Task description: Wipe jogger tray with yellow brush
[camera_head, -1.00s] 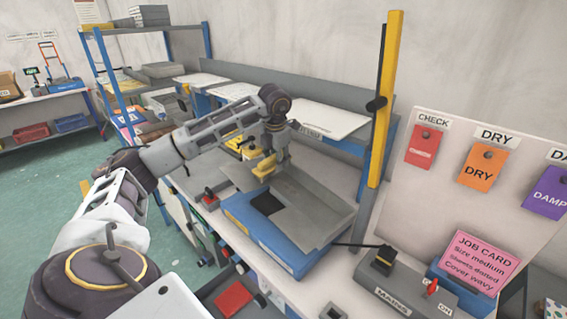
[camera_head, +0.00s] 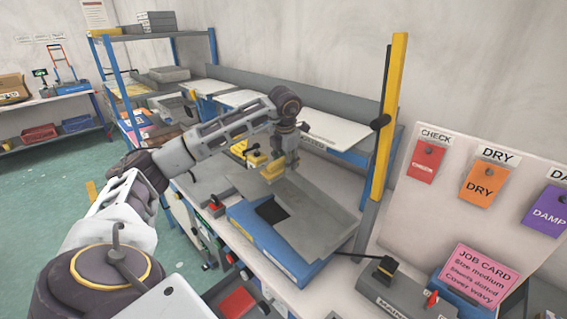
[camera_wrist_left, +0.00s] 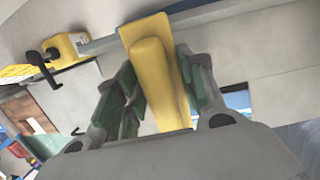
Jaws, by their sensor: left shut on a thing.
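The jogger tray (camera_head: 318,222) is a grey tray on a blue base, with a dark square opening (camera_head: 272,209) near its left front. My left gripper (camera_head: 279,163) is shut on the yellow brush (camera_head: 272,171) and holds it over the tray's back left part. In the left wrist view the brush (camera_wrist_left: 155,75) sits between the green-padded fingers (camera_wrist_left: 160,105). I cannot tell whether the brush touches the tray surface. My right gripper is not in view.
A yellow upright post (camera_head: 392,110) stands behind the tray at right. A grey switch box (camera_head: 385,290) and pink job card (camera_head: 474,277) are at the front right. A yellow device (camera_head: 250,152) sits behind the brush. Shelving with white sheets (camera_head: 270,112) runs along the back.

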